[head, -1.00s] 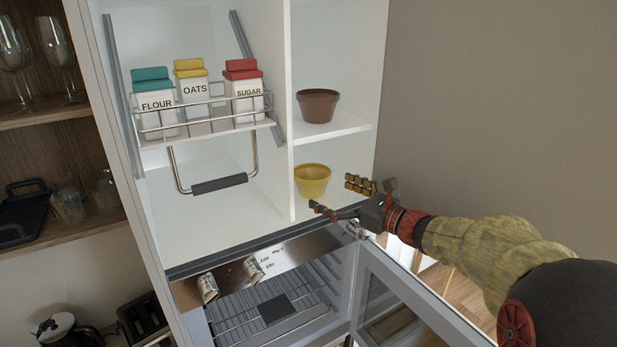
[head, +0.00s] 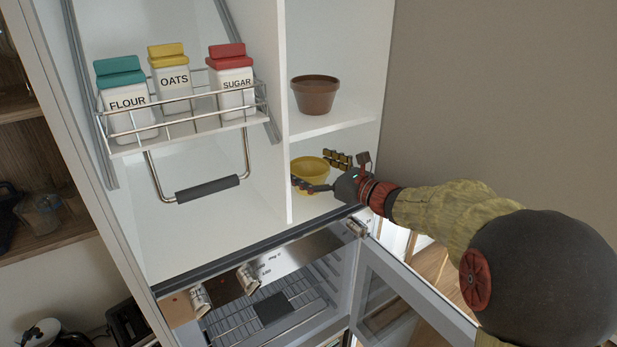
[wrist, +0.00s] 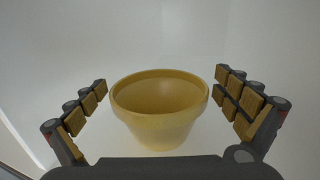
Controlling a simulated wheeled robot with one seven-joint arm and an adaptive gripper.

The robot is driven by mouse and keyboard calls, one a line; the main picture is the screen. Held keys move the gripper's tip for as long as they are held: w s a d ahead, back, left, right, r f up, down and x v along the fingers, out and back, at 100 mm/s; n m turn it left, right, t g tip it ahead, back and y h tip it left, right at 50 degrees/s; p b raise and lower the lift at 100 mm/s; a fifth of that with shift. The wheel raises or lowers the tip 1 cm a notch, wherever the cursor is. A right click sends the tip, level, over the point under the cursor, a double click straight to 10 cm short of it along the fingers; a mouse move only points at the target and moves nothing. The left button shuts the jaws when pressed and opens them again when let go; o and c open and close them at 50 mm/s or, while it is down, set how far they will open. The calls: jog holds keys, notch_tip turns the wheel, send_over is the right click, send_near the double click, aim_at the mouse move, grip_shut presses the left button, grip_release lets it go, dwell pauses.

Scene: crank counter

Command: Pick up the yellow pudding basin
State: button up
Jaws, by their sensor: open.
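The yellow pudding basin (head: 308,172) stands upright on the floor of the lower right compartment of the white cabinet. My gripper (head: 322,171) is at that compartment's opening and partly covers the basin in the head view. In the wrist view the basin (wrist: 160,108) sits centred between the two spread fingers of my gripper (wrist: 163,100). A gap shows between each finger and the basin's rim, so the gripper is open and holds nothing.
A brown pot (head: 315,96) stands on the shelf above the basin. A wire rack (head: 185,118) with flour, oats and sugar canisters hangs left of the divider (head: 288,130). Below, an oven door (head: 405,290) stands open. The compartment around the basin looks otherwise empty.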

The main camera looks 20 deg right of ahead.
aim_at(298, 162)
jog(key=p+x, duration=0.1)
jog(key=x, duration=0.3)
jog(key=shift+w+a+f, duration=0.1)
jog(key=shift+a+f, duration=0.05)
jog(key=shift+f, duration=0.05)
jog(key=shift+s, duration=0.2)
jog(key=shift+c, duration=0.7)
jog(key=c, duration=1.2)
jog(key=shift+r, duration=0.2)
jog(key=shift+c, duration=0.8)
